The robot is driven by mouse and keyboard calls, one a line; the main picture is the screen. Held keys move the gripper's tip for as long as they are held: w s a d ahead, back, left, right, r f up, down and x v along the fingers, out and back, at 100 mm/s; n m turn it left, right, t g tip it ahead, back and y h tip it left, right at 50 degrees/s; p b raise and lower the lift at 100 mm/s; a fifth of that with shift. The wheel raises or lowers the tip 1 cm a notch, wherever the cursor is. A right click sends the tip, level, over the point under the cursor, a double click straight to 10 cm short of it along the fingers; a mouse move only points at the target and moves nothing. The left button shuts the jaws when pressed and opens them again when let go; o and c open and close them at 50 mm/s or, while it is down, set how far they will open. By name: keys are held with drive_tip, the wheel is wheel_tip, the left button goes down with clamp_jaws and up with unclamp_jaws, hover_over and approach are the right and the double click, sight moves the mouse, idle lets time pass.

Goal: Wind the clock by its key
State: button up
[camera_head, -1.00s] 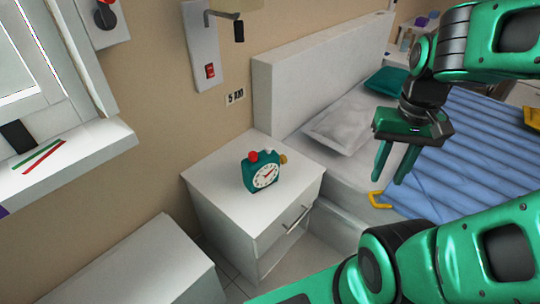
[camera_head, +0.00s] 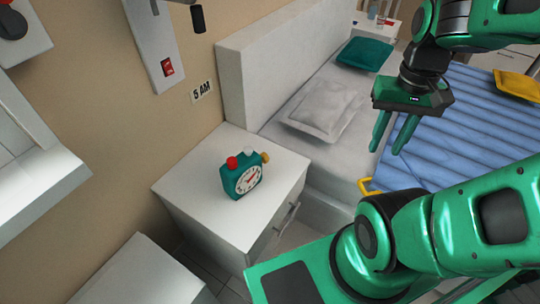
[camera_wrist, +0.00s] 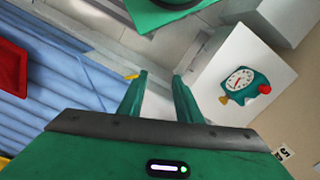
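The clock (camera_head: 242,176) is teal with a white face and stands upright on a white nightstand (camera_head: 190,187). It has a red knob and a white knob on top, and a yellow-brown key (camera_head: 265,157) at its right side. My gripper (camera_head: 388,148) is open and empty, to the right of the clock, over the bed side. In the wrist view its two fingers (camera_wrist: 161,97) are apart with nothing between them.
The bed with a blue striped cover (camera_head: 480,120) and pillows (camera_head: 322,108) lies behind and below my gripper. A "5 AM" sign (camera_head: 202,91) and a red switch (camera_head: 168,68) are on the wall. Another white cabinet (camera_head: 145,275) stands at the lower left.

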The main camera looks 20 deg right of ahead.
drive_tip(key=shift+o, duration=2.3)
drive_tip(key=shift+s+r, duration=0.25)
drive_tip(key=shift+s, duration=0.2)
drive_tip(key=n+t+y, duration=0.2)
drive_tip(key=t+y, duration=0.2)
drive_tip(key=y, duration=1)
approach(265, 157)
drive_tip(key=f, duration=0.1)
drive_tip(key=s+d+f, duration=0.1)
drive_tip(key=shift+s+d+f, duration=0.2)
drive_tip(key=shift+d+f, duration=0.05)
drive_tip(key=shift+f, duration=0.05)
drive_tip(key=shift+w+a+f+m+t+y, duration=0.1)
drive_tip(key=shift+w+f+m+t+y, duration=0.1)
drive_tip(key=shift+w+m+t+y, duration=0.25)
drive_tip(key=shift+w+f+m+t+y, duration=0.15)
drive_tip(key=shift+w+f+t+y, duration=0.1)
drive_tip(key=shift+t, duration=0.4)
drive_tip(key=x, duration=1)
drive_tip(key=shift+w+a, duration=0.2)
drive_tip(key=shift+a, duration=0.15)
